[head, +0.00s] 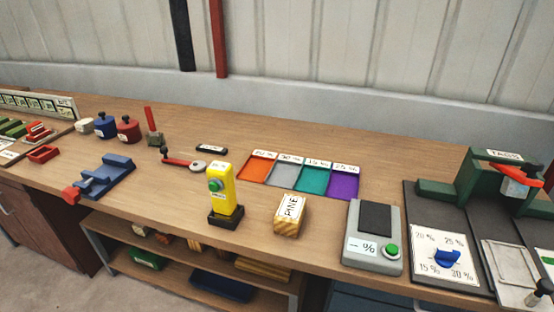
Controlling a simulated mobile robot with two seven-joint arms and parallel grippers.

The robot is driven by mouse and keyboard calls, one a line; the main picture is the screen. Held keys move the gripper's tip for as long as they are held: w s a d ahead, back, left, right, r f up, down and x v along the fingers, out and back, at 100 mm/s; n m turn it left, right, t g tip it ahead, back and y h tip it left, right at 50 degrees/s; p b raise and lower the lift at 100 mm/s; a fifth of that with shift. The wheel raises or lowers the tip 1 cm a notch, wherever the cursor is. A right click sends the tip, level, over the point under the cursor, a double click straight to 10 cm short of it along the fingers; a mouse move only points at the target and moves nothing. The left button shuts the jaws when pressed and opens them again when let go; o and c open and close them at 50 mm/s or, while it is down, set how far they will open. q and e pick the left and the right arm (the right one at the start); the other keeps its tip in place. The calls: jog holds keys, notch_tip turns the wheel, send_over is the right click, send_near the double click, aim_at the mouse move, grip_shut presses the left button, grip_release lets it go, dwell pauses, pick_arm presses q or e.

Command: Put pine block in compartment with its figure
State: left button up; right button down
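The pine block (291,216) is a light wooden block with a white PINE label on top. It sits on the bench near the front edge, between a yellow handheld device (222,188) and a grey meter (372,237). Behind it is a row of shallow compartments: orange (258,169), grey (285,176), teal (313,181) and purple (344,186). Each has a small percent label at its back; the teal one seems to read 15 % and the purple 25 %. All look empty. The meter's display shows a dash and %, beside a green button. Neither gripper is in view.
A dial plate (446,254) with a blue knob and a green TAGS press (490,180) stand at the right. A blue fixture (103,178), red and blue pots (128,130) and a red-handled tool (182,161) are at the left. Bench between block and compartments is clear.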

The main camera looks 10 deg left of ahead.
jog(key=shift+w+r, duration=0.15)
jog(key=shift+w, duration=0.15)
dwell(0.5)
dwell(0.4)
